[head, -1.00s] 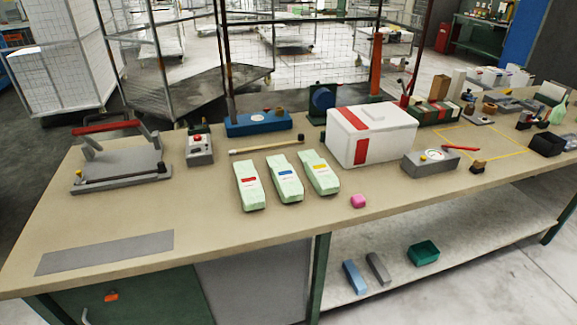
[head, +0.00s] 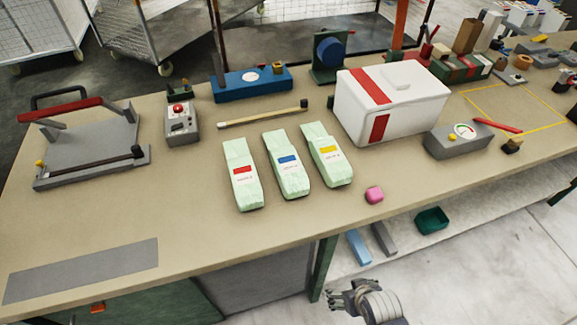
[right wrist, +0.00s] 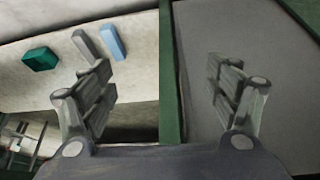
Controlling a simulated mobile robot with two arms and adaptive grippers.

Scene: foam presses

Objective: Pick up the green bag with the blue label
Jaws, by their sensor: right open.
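The green bag with the blue label (head: 287,168) lies on the table in the head view. It is the middle one of three pale green bags. The bag with the red label (head: 241,176) lies to its left and the bag with the yellow label (head: 328,156) to its right. My right gripper (head: 345,295) shows at the bottom of the head view, in front of the table and apart from the bags. In the right wrist view its two fingers (right wrist: 165,95) are spread with nothing between them. My left gripper is not in view.
The lower shelf holds a green bin (head: 432,220). The table in front of the bags is clear.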

